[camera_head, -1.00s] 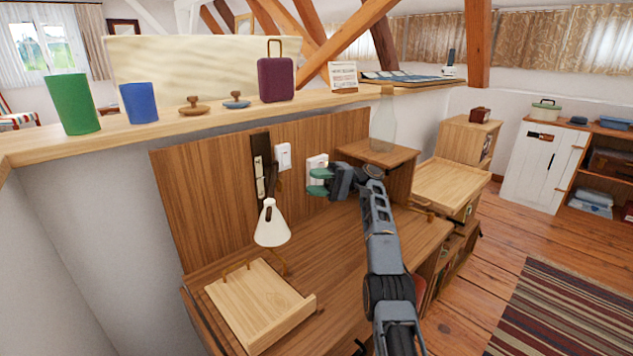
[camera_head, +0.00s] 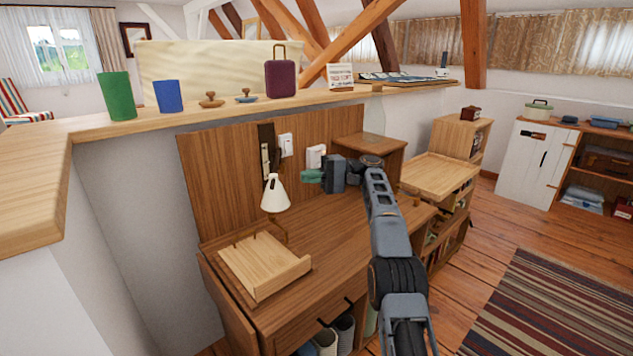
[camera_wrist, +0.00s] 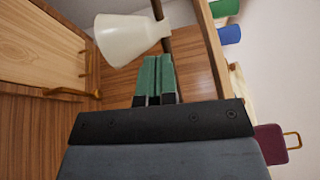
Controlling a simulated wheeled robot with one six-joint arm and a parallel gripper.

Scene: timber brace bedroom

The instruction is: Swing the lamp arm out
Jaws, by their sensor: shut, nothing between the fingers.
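The lamp has a cream cone-shaped shade (camera_head: 275,195) on a dark arm (camera_head: 269,163) by the wooden back panel. The shade hangs above the desk, and it also shows close up in the wrist view (camera_wrist: 122,40). My gripper (camera_head: 311,176) has green fingers and is to the right of the shade in the head view.
A wooden tray-like stand (camera_head: 262,265) sits on the desk (camera_head: 330,235) below the lamp. White wall plates (camera_head: 286,145) are on the panel (camera_head: 215,180). The ledge above holds a green cup (camera_head: 117,96), a blue cup (camera_head: 168,96) and a purple suitcase (camera_head: 280,78).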

